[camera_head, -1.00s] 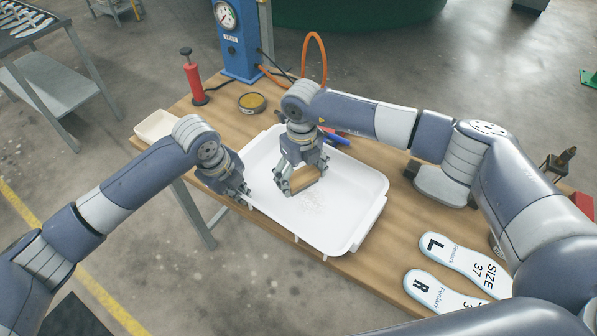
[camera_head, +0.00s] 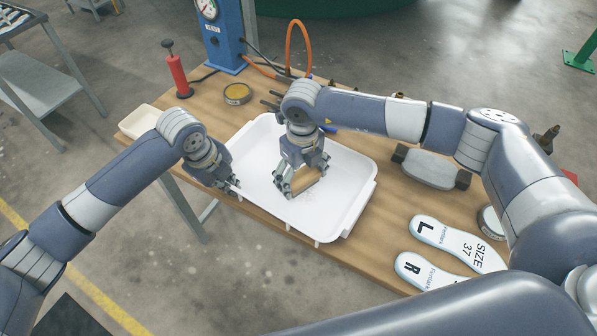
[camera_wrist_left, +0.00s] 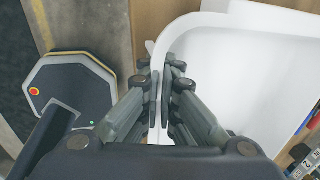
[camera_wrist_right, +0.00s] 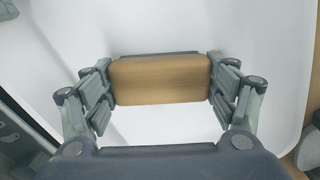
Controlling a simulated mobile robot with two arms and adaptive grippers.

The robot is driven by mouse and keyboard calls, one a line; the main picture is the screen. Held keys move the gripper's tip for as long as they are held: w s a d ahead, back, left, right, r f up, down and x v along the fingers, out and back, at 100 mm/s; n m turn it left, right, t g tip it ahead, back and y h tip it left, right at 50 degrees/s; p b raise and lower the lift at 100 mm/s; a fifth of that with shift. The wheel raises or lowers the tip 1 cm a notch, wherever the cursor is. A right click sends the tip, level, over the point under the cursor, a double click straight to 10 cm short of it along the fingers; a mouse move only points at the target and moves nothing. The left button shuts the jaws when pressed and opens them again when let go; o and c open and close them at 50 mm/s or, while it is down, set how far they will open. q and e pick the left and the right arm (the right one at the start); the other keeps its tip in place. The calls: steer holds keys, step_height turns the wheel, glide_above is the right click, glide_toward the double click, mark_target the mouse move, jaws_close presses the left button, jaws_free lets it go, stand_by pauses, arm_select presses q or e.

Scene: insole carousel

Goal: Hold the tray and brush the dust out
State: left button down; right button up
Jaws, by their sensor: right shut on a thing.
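The white tray (camera_head: 345,185) lies on the wooden workbench. My left gripper (camera_head: 232,187) is at its near left edge. In the left wrist view its fingers (camera_wrist_left: 164,85) are closed on either side of the tray's white wall (camera_wrist_left: 185,28). My right gripper (camera_head: 300,188) is over the tray's middle and shut on a wooden brush block (camera_wrist_right: 160,80), held crosswise between its fingers (camera_wrist_right: 160,88). The brush's underside is hidden, so I cannot tell whether it touches the tray floor. Faint dust specks show near the brush; the gripper hides part of that area.
Size 37 insoles (camera_head: 455,243) lie at the bench's right. A grey block-like tool (camera_head: 430,167) lies behind them. A small white bin (camera_head: 140,121), a round tin (camera_head: 237,93), a red pump (camera_head: 177,72) and a blue gauge post (camera_head: 222,40) stand along the far left side.

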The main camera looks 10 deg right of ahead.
mark_target(279, 161)
steer(key=shift+s+d, duration=0.35)
steer(key=shift+s, duration=0.4)
steer(key=shift+s+d, duration=0.35)
steer(key=shift+s, duration=0.35)
steer(key=shift+s+d, duration=0.35)
steer(key=shift+s, duration=0.4)
steer(key=shift+w+a+f, duration=0.1)
steer(key=shift+w+a, duration=0.4)
steer(key=shift+w, duration=0.6)
steer(key=shift+w+a, duration=0.55)
steer(key=shift+w, duration=0.5)
steer(key=shift+w+a+f, duration=0.1)
steer(key=shift+w+a, duration=0.4)
steer(key=shift+w, duration=0.6)
steer(key=shift+w+a+r, duration=0.1)
steer(key=shift+w+a, duration=0.3)
steer(key=shift+w, duration=0.4)
steer(key=shift+w+a+r, duration=0.1)
steer(key=shift+w+a, duration=0.3)
steer(key=shift+w, duration=0.4)
steer(key=shift+w+a+r, duration=0.1)
steer(key=shift+w+a, duration=0.3)
steer(key=shift+w, duration=0.4)
steer(key=shift+w+a+f, duration=0.1)
steer(key=shift+w+a, duration=0.1)
steer(key=shift+w, duration=0.25)
steer(key=shift+w+a+f, duration=0.1)
steer(key=shift+w+a, duration=0.1)
steer(key=shift+w, duration=0.25)
step_height(279, 161, up, 7)
